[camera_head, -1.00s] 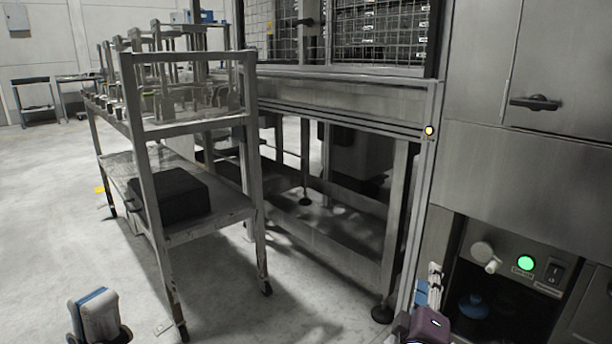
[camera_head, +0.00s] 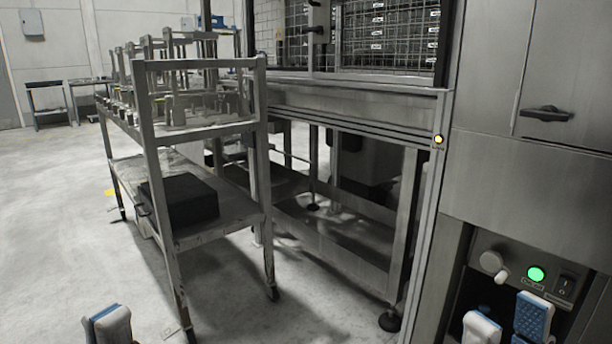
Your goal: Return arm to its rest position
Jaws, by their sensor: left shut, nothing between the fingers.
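My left gripper (camera_head: 107,325) shows at the bottom left edge, over the floor in front of the cart; its white and blue fingertips are together and nothing is held. My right gripper (camera_head: 508,320) shows at the bottom right, in front of the dark recess under the control panel. Its two white and blue fingers stand apart with nothing between them. Both arms are mostly out of the picture.
A metal cart (camera_head: 272,200) with a black box (camera_head: 182,200) on its lower shelf stands at left. The washer's steel cabinet (camera_head: 500,180) is at right, with a lit green button (camera_head: 536,273), a knob (camera_head: 492,262) and a switch (camera_head: 565,285). Floor is clear at left.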

